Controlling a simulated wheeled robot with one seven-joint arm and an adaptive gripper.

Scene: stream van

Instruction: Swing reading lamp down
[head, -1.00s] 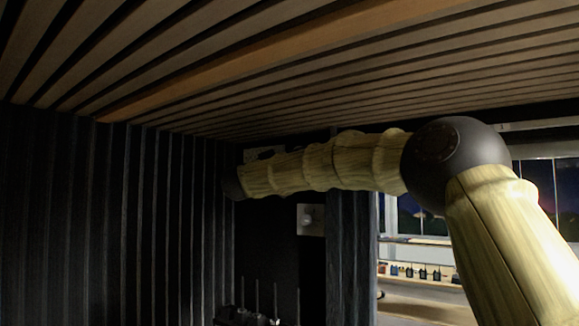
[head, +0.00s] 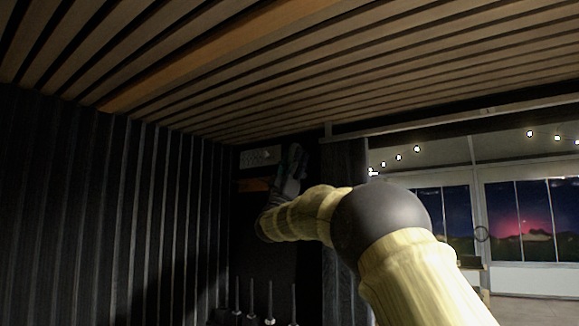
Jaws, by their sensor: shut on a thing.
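My gripper (head: 296,158) shows small and dark at the end of my arm, against the dark back wall just left of the curtain. It points upward, close below the slatted ceiling. It is shut on the reading lamp, but the lamp cannot be told apart from the dark fingers and wall at this size. The lamp's exact angle cannot be seen. My forearm covers part of the wall below the gripper.
A pale panel (head: 260,156) is on the back wall left of my gripper, with an orange-brown strip (head: 254,185) under it. A dark curtain (head: 345,165) hangs to the right. Several thin upright rods (head: 270,298) stand below. The wooden ceiling (head: 300,80) is close above.

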